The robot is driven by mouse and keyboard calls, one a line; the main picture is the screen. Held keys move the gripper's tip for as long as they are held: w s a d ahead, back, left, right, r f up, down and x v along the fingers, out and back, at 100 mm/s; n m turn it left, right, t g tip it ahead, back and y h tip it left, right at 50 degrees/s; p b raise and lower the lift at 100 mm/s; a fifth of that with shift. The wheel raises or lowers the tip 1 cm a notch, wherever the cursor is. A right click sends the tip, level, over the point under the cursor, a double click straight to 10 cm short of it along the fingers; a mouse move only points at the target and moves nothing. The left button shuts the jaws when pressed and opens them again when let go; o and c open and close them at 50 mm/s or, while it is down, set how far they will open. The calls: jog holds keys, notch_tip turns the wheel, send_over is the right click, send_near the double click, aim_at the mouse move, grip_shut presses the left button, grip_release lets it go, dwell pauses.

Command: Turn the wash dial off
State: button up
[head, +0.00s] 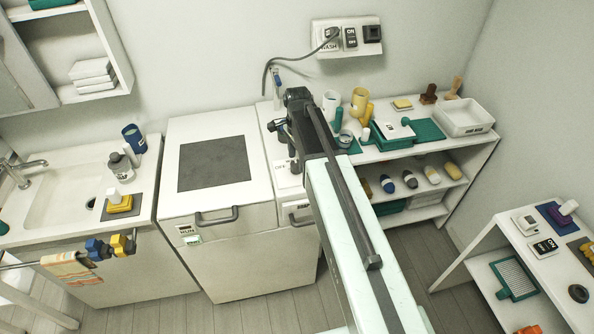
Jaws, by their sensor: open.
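A narrow white panel (286,181) with a small "OFF" marking stands just right of the white washer (208,205). A small dark knob, which seems to be the wash dial (294,165), sits beside that marking, partly hidden by my arm. My arm comes up from the bottom of the head view, and my dark gripper (281,133) is at its far end, above and behind the knob. The gripper looks open and empty. I cannot tell how far it is from the knob or which way the dial points.
A wall plate (345,52) with a "WASH" plug, a switch and a grey cord (285,60) is above. A shelf unit (455,160) with cups, stamps and a tray stands right. A sink counter (60,215) is left, and a low white table (540,240) at lower right.

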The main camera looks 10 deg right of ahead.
notch_tip(320, 180, down, 3)
jog(key=shift+b, duration=0.85)
jog(key=shift+r, duration=0.1)
grip_shut()
jog(key=shift+n, duration=0.3)
jog(key=n, duration=0.5)
jog(key=shift+a, duration=0.1)
jog(key=n, duration=0.6)
jog(key=shift+w, duration=0.15)
jog(key=shift+n, duration=0.3)
